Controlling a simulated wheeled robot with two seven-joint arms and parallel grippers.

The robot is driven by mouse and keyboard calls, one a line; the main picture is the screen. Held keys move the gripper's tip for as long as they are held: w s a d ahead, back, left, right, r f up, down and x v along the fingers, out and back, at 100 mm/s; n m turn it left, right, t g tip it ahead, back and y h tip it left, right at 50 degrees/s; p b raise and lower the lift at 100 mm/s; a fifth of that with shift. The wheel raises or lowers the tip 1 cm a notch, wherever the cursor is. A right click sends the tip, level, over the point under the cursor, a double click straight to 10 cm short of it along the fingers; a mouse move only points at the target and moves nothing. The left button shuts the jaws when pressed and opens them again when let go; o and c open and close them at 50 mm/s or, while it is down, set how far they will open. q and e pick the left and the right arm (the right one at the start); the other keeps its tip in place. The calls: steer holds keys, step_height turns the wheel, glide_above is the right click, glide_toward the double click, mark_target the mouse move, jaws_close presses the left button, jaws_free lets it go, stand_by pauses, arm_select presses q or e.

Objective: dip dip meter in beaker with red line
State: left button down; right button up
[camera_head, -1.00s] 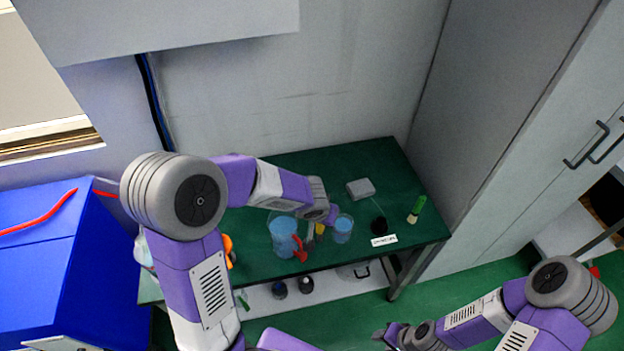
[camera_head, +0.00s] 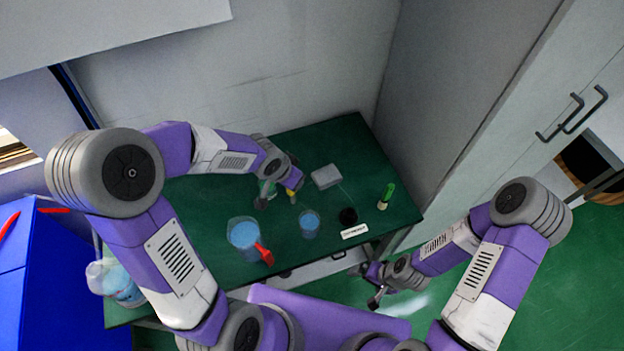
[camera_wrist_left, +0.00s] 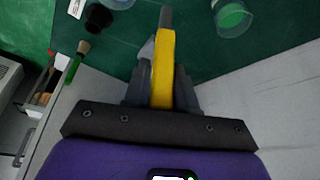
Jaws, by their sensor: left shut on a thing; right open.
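My left gripper (camera_head: 278,193) is shut on the yellow dip meter (camera_wrist_left: 163,70), which stands between its fingers in the left wrist view. In the head view the gripper is above the green table, behind the beakers and apart from them. A larger beaker (camera_head: 243,236) with blue liquid has a red piece (camera_head: 264,254) at its front right side. A smaller beaker (camera_head: 310,223) with blue liquid stands to its right. No red line can be made out clearly on either. My right gripper (camera_head: 366,287) is open and empty, in front of the table.
On the green table (camera_head: 210,205) are a grey box (camera_head: 326,176), a black round thing (camera_head: 348,216), a green-handled brush (camera_head: 386,196) and a white label (camera_head: 355,231). A container with pale blue liquid (camera_head: 120,284) is at the left. A cabinet bounds the right.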

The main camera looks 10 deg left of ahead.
arm_select(q)
steer(key=s+d+r+m+g+h+p, duration=0.4)
steer(key=d+r+m, duration=0.3)
steer(key=m, duration=0.5)
step_height(320, 180, down, 12)
steer(key=y+b, duration=0.1)
steer(key=b, duration=0.9)
steer(key=shift+s+a, duration=0.3)
steer(key=shift+s, duration=0.15)
steer(key=shift+r, duration=0.25)
stand_by(1.7)
